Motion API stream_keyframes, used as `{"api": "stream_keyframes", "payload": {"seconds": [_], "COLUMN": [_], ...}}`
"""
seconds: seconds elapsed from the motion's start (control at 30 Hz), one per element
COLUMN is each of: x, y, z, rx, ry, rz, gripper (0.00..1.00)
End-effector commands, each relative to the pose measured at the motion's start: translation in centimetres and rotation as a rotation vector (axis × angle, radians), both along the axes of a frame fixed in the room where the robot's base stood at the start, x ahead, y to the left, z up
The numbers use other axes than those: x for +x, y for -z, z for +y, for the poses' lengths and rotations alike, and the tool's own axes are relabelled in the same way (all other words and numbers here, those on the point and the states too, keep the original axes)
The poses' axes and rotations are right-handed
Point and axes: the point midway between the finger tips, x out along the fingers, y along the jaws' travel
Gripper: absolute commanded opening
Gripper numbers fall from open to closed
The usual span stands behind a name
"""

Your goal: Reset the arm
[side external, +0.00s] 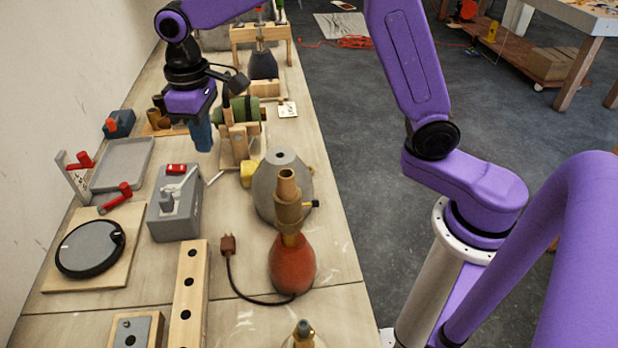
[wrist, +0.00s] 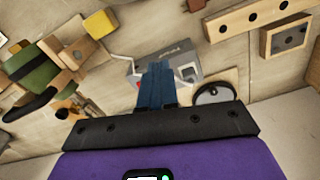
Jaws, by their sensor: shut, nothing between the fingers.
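My gripper (side external: 201,136) has a purple and black body and blue fingers pointing down. It hangs above the back left part of the bench, left of the green-drum device. In the wrist view my gripper (wrist: 157,68) has its blue fingers together with nothing between them. A red lamp base (side external: 291,264) with a brown stacked neck stands at the front right of the bench. Its dark cord runs left to a brown plug (side external: 228,244) lying on the bench.
A grey box with a red switch (side external: 176,210), a round black-rimmed disc (side external: 90,247), a grey tray (side external: 124,163) and a holed wooden block (side external: 188,295) stand left. A grey dome (side external: 281,185) and a green-drum device (side external: 240,112) stand right of my gripper. The wall borders the bench's left side.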

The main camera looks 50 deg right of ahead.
Motion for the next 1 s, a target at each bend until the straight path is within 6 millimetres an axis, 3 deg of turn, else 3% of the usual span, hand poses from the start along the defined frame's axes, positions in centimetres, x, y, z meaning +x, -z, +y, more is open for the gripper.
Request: {"api": "stream_keyframes", "payload": {"seconds": [0.37, 0.7, 0.9, 1.0], "x": [-11.4, -21.8, -26.7, -28.1], "y": [-0.7, 0.4, 1.6, 2.1], "z": [-4.3, -10.4, -14.1, -15.3], "rx": [0.007, 0.012, 0.014, 0.016], "ry": [-0.213, -0.405, -0.501, -0.532], "rz": [-0.008, -0.012, -0.014, -0.015], "gripper": [0.0, 0.0, 0.0, 0.0]}}
